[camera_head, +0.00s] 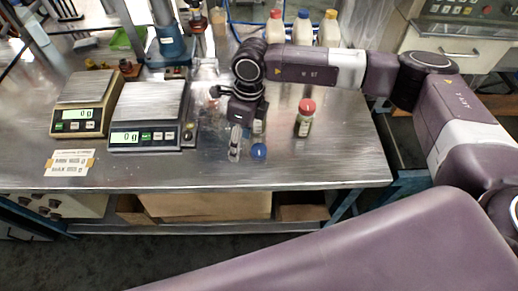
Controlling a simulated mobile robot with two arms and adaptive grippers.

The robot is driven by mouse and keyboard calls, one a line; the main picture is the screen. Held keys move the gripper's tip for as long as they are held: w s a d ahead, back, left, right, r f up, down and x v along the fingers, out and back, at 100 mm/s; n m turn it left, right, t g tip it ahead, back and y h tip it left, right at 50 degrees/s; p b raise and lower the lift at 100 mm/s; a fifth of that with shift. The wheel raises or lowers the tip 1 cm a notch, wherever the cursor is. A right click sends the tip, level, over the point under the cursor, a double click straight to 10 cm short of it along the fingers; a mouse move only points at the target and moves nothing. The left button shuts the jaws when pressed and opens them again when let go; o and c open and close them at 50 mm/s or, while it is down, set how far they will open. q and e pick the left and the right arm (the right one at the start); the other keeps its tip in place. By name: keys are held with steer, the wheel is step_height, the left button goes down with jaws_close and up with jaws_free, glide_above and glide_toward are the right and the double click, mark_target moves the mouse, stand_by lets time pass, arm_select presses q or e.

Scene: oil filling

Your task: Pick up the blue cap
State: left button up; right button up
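A loose blue cap (259,151) lies on the metal table near its front edge. My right gripper (242,140) comes in from the right and points down just behind and to the left of the cap. It seems apart from the cap. A pale shape beside its lower end could be a finger or a small container. The fingers are too small and overlapped to tell whether they are open. My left gripper is not in view.
A small bottle with a red lid (305,118) stands right of the gripper. Two scales, one gold (87,104) and one grey (150,116), stand left. Several bottles (302,32) with coloured lids stand at the back. The right front of the table is clear.

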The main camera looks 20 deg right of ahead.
steer(key=h, duration=0.2)
glide_above(259, 149)
steer(key=shift+w+a+r, duration=0.15)
steer(key=shift+a+r, duration=0.15)
steer(key=shift+a, duration=0.05)
steer(key=shift+d+f, duration=0.15)
steer(key=shift+f, duration=0.15)
steer(key=f+p, duration=0.1)
steer(key=f, duration=0.1)
steer(key=f+p, duration=0.1)
steer(key=f, duration=0.1)
steer(key=f+p, duration=0.1)
steer(key=f, duration=0.1)
steer(key=shift+s+d+f, duration=0.1)
steer(key=shift+s+d, duration=0.05)
steer(key=shift+s, duration=0.1)
steer(key=shift+f, duration=0.45)
steer(key=c, duration=0.8)
